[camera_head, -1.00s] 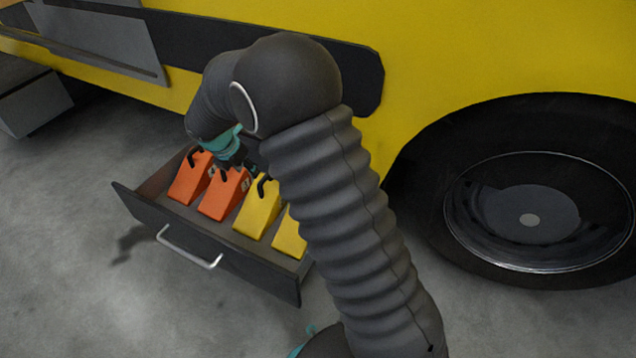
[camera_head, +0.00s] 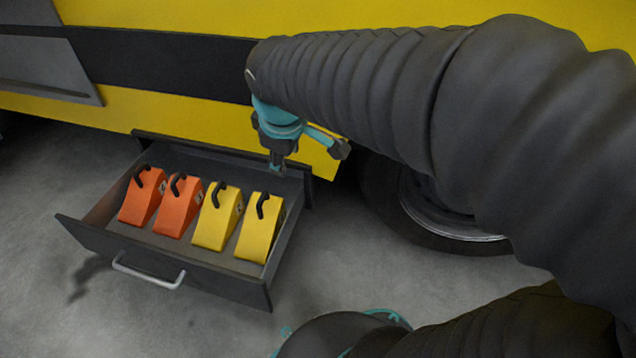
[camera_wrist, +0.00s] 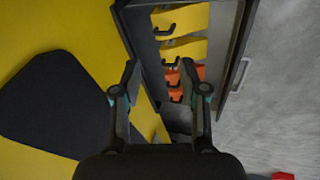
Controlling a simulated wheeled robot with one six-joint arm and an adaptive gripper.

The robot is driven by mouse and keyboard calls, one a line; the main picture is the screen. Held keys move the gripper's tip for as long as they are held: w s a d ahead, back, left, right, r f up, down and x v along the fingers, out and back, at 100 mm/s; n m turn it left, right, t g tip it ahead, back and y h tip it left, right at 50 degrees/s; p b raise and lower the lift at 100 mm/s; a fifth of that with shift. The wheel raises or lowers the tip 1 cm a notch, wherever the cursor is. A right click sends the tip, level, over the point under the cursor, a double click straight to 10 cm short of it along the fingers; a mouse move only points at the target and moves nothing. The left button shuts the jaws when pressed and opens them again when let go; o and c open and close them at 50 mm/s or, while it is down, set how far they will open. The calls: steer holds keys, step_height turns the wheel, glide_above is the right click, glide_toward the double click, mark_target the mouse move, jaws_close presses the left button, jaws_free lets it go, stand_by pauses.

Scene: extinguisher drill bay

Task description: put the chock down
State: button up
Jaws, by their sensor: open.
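Two orange chocks, the left one (camera_head: 142,197) and the right one (camera_head: 178,207), stand side by side in the open drawer (camera_head: 165,262). Two yellow chocks, the left one (camera_head: 217,218) and the right one (camera_head: 259,228), stand to their right. Each has a black handle on top. My gripper (camera_head: 308,158) is open and empty beyond the drawer's back right corner, apart from the chocks. In the wrist view its fingers (camera_wrist: 160,68) are spread, with the yellow chocks (camera_wrist: 182,48) and part of the orange ones (camera_wrist: 174,82) seen past them.
The drawer's silver handle (camera_head: 148,272) faces the open grey floor (camera_head: 40,310). The yellow vehicle side (camera_head: 180,108) rises behind, with a wheel (camera_head: 425,210) at right, partly hidden by my arm. A small red thing (camera_wrist: 283,176) shows at the wrist view's lower right edge.

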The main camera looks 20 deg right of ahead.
steer(key=s+d+m+t, duration=0.1)
steer(key=s+d+m, duration=0.1)
steer(key=s+m, duration=0.7)
steer(key=s, duration=0.3)
steer(key=shift+s+d+y, duration=0.35)
steer(key=shift+d+y, duration=0.05)
stand_by(0.4)
